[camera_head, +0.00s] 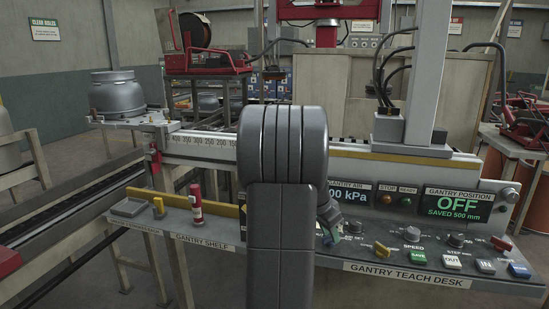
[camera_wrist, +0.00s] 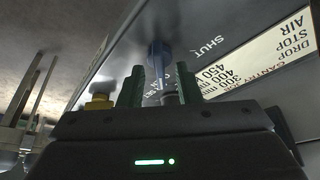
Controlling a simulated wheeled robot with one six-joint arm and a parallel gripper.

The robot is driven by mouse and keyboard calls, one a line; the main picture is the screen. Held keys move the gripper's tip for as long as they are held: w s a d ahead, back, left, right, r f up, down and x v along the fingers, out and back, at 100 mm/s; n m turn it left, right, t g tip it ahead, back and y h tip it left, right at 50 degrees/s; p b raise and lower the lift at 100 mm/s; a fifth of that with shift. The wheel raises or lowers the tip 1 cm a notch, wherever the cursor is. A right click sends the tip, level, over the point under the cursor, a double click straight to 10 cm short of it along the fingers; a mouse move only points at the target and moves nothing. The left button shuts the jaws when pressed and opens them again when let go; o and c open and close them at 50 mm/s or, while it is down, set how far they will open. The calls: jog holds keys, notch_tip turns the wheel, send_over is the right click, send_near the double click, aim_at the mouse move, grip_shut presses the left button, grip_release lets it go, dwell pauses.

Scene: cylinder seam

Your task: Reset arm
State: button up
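My arm (camera_head: 284,180) stands upright in the middle of the head view and hides part of the desk behind it. My gripper (camera_head: 329,232) shows only in part, low beside the arm's right edge, close to the desk panel. In the wrist view my gripper (camera_wrist: 159,88) has its two green fingers apart, with a visible gap. A blue knob (camera_wrist: 158,52) on the panel and a dark stem show between or just beyond the fingers. I cannot tell whether a finger touches them. The gantry teach desk (camera_head: 405,267) carries knobs, buttons and screens.
The gantry position screen (camera_head: 457,205) reads OFF, saved 500 mm. The gantry column (camera_head: 416,75) rises at right.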

jog(key=p+v, duration=0.1)
jog(key=v, duration=1.3)
jog(key=b+x, duration=0.1)
jog(key=x, duration=1.3)
jog(key=shift+d+p, duration=0.1)
jog(key=shift+p, duration=0.4)
jog(key=shift+s+r+n+t+p, duration=0.15)
jog(key=shift+n+t+p, duration=0.15)
jog(key=shift+n+p, duration=0.5)
jog(key=n+y+p, duration=0.1)
jog(key=n+p, duration=0.2)
jog(key=shift+t, duration=0.3)
jog(key=n+p, duration=0.2)
jog(key=p, duration=0.2)
jog(key=shift+t+y, duration=0.3)
jog(key=shift+y, duration=0.1)
jog(key=shift+d+n+p, duration=0.1)
jog(key=shift+n+p, duration=0.35)
jog(key=shift+n, duration=0.15)
jog(key=shift+f, duration=0.25)
